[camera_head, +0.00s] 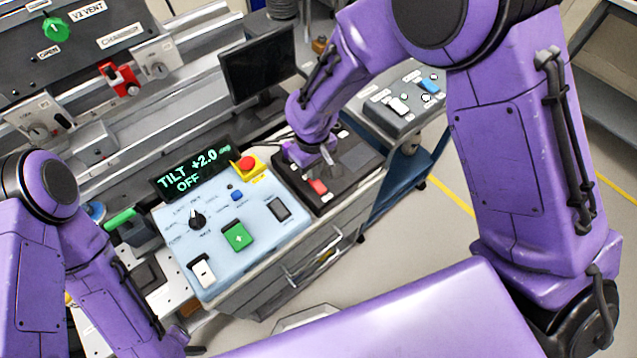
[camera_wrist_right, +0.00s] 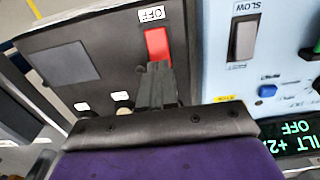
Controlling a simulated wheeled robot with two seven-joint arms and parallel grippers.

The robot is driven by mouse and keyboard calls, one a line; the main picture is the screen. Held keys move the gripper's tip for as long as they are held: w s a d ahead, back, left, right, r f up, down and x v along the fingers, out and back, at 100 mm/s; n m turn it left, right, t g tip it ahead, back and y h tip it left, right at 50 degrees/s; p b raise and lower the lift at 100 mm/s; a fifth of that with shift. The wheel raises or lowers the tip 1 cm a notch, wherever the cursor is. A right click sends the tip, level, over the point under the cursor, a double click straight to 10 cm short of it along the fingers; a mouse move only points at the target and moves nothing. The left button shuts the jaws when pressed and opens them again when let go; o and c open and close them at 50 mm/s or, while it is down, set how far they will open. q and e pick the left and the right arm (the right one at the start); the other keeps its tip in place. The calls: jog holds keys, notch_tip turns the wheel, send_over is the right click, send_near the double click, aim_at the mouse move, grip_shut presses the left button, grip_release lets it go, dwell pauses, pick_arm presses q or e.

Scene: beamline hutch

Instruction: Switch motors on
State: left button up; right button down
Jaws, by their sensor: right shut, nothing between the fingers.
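A dark control box (camera_head: 345,165) stands right of the light blue panel and carries a red rocker switch (camera_head: 317,187). In the right wrist view the red switch (camera_wrist_right: 157,47) has a label reading OFF beside it. My right gripper (camera_wrist_right: 156,70) is shut and empty, its fingertips at the near end of the red switch; I cannot tell whether they touch it. The display (camera_head: 192,170) reads "TILT +2.0 deg" and "OFF". My left arm is at the lower left, and the state of its gripper is unclear.
The light blue panel (camera_head: 262,230) holds a black knob (camera_head: 197,219), a green switch (camera_head: 237,236), a white switch (camera_head: 202,270) and a red emergency button (camera_head: 247,163) on yellow. A grey box (camera_head: 400,98) with switches stands behind at the right. A dark monitor (camera_head: 257,68) stands behind.

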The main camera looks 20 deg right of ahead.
jog(key=shift+f+b, duration=0.45)
jog(key=shift+f, duration=0.6)
dwell(0.7)
jog(key=shift+r, duration=0.1)
notch_tip(320, 180, up, 7)
jog(key=p, duration=0.8)
dwell(0.4)
